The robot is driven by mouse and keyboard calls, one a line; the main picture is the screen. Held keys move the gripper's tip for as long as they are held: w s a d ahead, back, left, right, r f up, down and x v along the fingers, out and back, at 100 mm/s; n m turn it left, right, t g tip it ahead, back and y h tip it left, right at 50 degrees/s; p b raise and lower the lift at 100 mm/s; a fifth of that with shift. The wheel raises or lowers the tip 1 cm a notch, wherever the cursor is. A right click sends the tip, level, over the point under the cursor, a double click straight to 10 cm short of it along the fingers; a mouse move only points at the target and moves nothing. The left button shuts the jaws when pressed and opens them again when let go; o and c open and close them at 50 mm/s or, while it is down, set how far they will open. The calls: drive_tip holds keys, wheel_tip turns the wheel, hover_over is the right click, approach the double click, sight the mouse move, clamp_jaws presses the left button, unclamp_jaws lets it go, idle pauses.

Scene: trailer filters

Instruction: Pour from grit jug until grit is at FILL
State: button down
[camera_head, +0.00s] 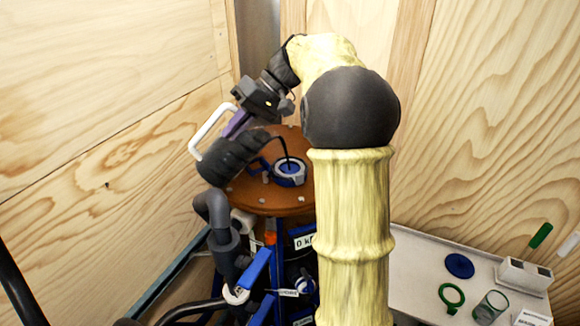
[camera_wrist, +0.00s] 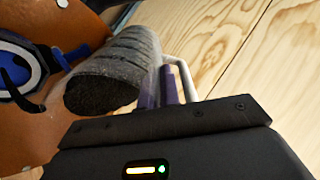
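The grit jug (camera_head: 232,157) is a dark, ribbed vessel with a white handle (camera_head: 209,131). It is tilted far over above the round orange-brown tank lid (camera_head: 240,196). My gripper (camera_head: 237,122) has purple fingers and appears shut on the handle. In the wrist view the fingers (camera_wrist: 158,88) reach the white handle behind, and the jug (camera_wrist: 115,70) shows dark grit at its round end. A blue-rimmed port (camera_head: 290,172) is in the lid. A thin dark strand arcs from the jug's side down to the port; it looks like falling grit. I cannot find a FILL mark.
Blue frame parts, grey pipes (camera_head: 222,240) and a valve stand below the lid. A white bench (camera_head: 420,262) at right holds a blue disc (camera_head: 459,265), a green ring (camera_head: 451,298) and a glass (camera_head: 490,306). Plywood walls close in behind and at both sides.

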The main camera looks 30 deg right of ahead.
drive_tip(key=shift+s+d+y+b, duration=0.1)
drive_tip(key=shift+d+y+b, duration=0.35)
drive_tip(key=shift+y, duration=0.35)
idle(2.7)
drive_tip(key=shift+d+y, duration=0.2)
drive_tip(key=shift+y, duration=0.1)
idle(0.8)
drive_tip(key=shift+a, duration=0.1)
